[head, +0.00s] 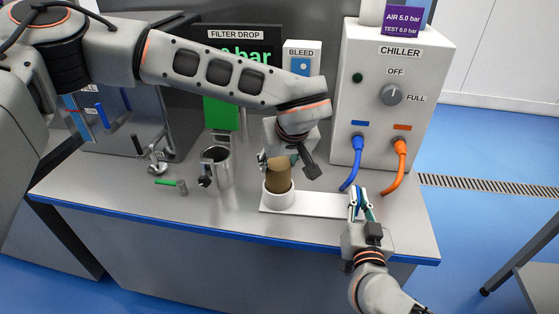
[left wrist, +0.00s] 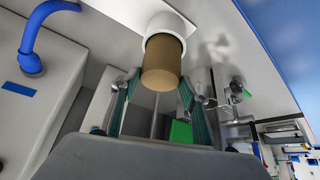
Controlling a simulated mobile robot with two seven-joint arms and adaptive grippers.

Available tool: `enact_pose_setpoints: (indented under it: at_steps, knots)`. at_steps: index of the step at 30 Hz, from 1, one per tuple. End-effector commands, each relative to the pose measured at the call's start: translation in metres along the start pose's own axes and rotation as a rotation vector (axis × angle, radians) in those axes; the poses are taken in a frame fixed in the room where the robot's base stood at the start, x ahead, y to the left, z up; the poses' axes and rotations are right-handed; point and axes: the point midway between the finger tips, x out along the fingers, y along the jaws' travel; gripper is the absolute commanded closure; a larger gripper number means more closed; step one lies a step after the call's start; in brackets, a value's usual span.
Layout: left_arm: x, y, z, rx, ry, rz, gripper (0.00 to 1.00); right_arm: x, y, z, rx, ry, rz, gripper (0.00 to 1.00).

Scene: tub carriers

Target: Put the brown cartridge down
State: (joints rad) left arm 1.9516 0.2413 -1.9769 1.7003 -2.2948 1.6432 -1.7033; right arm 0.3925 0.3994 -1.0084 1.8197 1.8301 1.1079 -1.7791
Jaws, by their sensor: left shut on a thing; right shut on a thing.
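The brown cartridge (head: 278,180) stands upright in the white round cup (head: 279,200), its lower end hidden inside. In the left wrist view, the cartridge (left wrist: 162,64) projects from the white cup (left wrist: 165,24). My left gripper (head: 279,160) is at the top of the cartridge, shut on it; its fingers (left wrist: 158,90) lie on either side of the cartridge's end. The cup is on the left part of a white base plate (head: 315,204). My right gripper (head: 361,197) is shut on the right end of this plate, fingertips pointing away from me.
A metal jug (head: 217,168) and a green-handled tool (head: 172,184) are on the bench (head: 130,195) to the left. The chiller (head: 385,95), with a blue hose (head: 354,165) and an orange hose (head: 398,165), stands behind right. The bench front is mostly clear.

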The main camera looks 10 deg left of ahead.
Motion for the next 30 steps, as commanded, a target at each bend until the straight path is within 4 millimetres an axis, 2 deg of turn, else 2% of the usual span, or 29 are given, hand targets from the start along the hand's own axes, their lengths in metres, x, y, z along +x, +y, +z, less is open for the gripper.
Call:
enact_pose_setpoints:
  at_steps: [2,3,4,17,23,30]
  knots:
    - [0.002,0.0,0.001,0.0,0.0,0.0,0.97,0.0,0.0,0.0,0.001,-0.001,0.0,1.0]
    - [0.002,0.0,0.001,0.0,0.0,0.0,0.48,0.0,0.0,0.0,0.001,0.0,0.0,1.0]
    - [0.002,0.0,0.001,0.0,0.0,0.0,0.4,0.0,0.0,0.0,0.001,0.0,0.0,1.0]
    - [-0.002,0.0,-0.001,-0.001,0.0,0.0,0.39,0.0,0.0,0.0,0.001,0.0,0.0,1.0]
    - [-0.032,0.001,-0.001,0.002,0.003,0.002,0.39,0.0,0.0,0.0,0.001,0.0,0.0,1.0]
    - [-0.082,0.001,-0.002,0.001,0.004,0.002,0.39,0.0,0.0,0.0,0.001,0.0,0.0,1.0]
